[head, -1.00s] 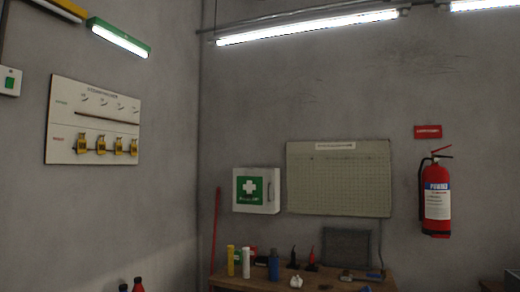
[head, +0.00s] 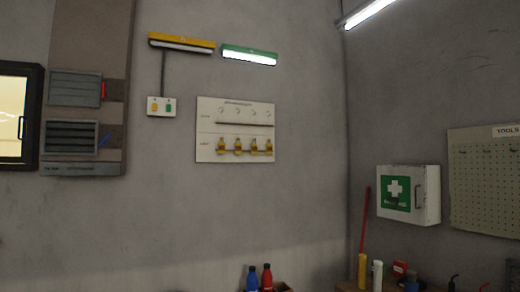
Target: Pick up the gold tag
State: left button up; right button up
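Several gold tags hang side by side in the lower row of a white board (head: 235,130) on the wall, near the middle of the head view. The leftmost gold tag (head: 222,146) and the rightmost gold tag (head: 269,146) look alike. The upper row of the board shows small hooks with no tags on them. The lettering on the board is too small to read. Neither of my grippers is in view.
A switch box (head: 161,106) is left of the board, below yellow and green lamps. A first aid cabinet (head: 408,194) and a pegboard (head: 488,180) are at right. Blue (head: 252,278) and red (head: 267,276) bottles stand below. A workbench (head: 347,287) is at bottom right.

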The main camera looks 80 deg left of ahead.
aim_at(221, 146)
jog(key=i+j+u, duration=0.15)
jog(key=u, duration=0.3)
jog(key=i+u, duration=0.7)
jog(key=u, duration=0.15)
jog(key=i+l+u, duration=0.15)
jog(key=u, duration=0.3)
jog(key=i+j+u, duration=0.2)
jog(key=i+u, duration=0.65)
jog(key=i, duration=0.2)
jog(key=i+l+u, duration=0.15)
jog(key=i+u, duration=0.25)
jog(key=i, duration=0.1)
